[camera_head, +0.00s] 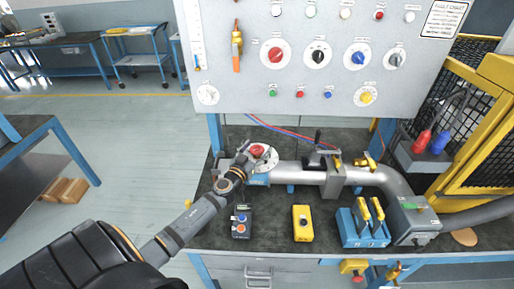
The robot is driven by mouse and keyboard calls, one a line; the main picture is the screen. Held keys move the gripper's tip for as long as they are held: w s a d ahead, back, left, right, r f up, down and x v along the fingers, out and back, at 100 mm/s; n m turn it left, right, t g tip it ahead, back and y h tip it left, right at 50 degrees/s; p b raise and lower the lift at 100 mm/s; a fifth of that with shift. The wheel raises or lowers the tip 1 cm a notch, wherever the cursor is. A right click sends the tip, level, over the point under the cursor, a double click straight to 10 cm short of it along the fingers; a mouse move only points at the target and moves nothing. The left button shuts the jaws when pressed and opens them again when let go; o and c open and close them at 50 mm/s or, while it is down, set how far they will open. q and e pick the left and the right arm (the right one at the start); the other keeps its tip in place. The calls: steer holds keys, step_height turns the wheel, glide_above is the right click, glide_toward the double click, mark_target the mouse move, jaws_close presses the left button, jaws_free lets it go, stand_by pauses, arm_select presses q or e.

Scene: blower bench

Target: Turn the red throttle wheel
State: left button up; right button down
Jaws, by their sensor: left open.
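A small red wheel (257,150) sits in front of a round white plate (267,163) at the left end of the grey blower pipe (300,172). My left arm reaches in from the lower left. My left gripper (246,157) is open at the left side of the red wheel, its fingers very close to it. Whether they touch the wheel is too small to tell. Part of the plate's left side is hidden behind the gripper. My right gripper is not in view.
Behind the bench a white panel (225,90) carries several coloured knobs, including a red one (275,55). On the bench top stand a dark button box (241,222), a yellow box (302,223) and a blue block with yellow levers (362,228). A yellow cage (485,150) stands at the right.

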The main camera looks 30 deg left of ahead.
arm_select(q)
steer(key=shift+c, duration=1)
steer(key=c, duration=1)
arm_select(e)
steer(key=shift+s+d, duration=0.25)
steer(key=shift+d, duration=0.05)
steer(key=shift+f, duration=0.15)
